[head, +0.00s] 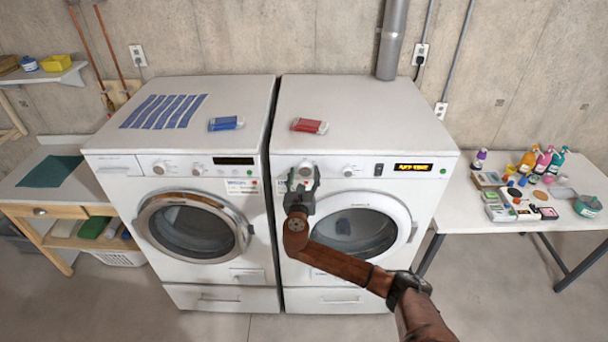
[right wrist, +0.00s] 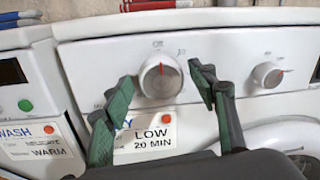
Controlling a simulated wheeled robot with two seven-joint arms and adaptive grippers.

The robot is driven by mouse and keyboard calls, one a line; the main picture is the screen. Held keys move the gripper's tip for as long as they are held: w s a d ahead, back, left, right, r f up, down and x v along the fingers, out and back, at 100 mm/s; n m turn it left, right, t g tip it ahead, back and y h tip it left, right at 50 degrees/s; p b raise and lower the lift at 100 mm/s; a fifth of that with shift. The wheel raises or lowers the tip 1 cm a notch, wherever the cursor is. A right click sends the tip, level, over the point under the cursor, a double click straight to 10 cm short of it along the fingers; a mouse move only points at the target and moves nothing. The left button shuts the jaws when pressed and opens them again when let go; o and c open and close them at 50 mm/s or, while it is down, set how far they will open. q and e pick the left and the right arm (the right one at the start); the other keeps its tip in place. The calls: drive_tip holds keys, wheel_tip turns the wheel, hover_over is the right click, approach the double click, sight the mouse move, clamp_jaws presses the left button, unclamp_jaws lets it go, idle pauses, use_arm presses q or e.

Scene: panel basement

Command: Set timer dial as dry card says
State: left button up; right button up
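The timer dial (right wrist: 160,77) is a round white knob on the right machine's panel. Its red mark points about straight up, near the label that seems to read "Off". The dry card (right wrist: 138,140) below it reads "LOW 20 MIN", its top line partly hidden by a finger. My right gripper (right wrist: 161,90) is open, with green-padded fingers to the left and right of the dial and gaps on both sides. In the head view the right gripper (head: 302,178) is in front of the dial (head: 306,169). My left gripper is not in view.
A second knob (right wrist: 267,74) is right of the dial. The wash card (right wrist: 42,146) is on the left washer (head: 190,200). A red box (head: 309,126) and a blue box (head: 226,123) lie on the machine tops. A cluttered table (head: 500,225) stands at right.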

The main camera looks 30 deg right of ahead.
drive_tip(key=c, duration=1)
drive_tip(key=shift+o, duration=0.2)
drive_tip(key=shift+m, duration=0.3)
drive_tip(key=shift+m+p, duration=0.45)
drive_tip(key=shift+m, duration=0.75)
drive_tip(key=m, duration=0.3)
drive_tip(key=shift+s+d+m+y, duration=0.1)
drive_tip(key=shift+m+y, duration=0.2)
drive_tip(key=m, duration=0.5)
drive_tip(key=shift+d, duration=0.1)
drive_tip(key=m+y, duration=0.1)
drive_tip(key=m, duration=0.4)
drive_tip(key=shift+s+d+f+b, duration=0.1)
drive_tip(key=shift+b, duration=0.3)
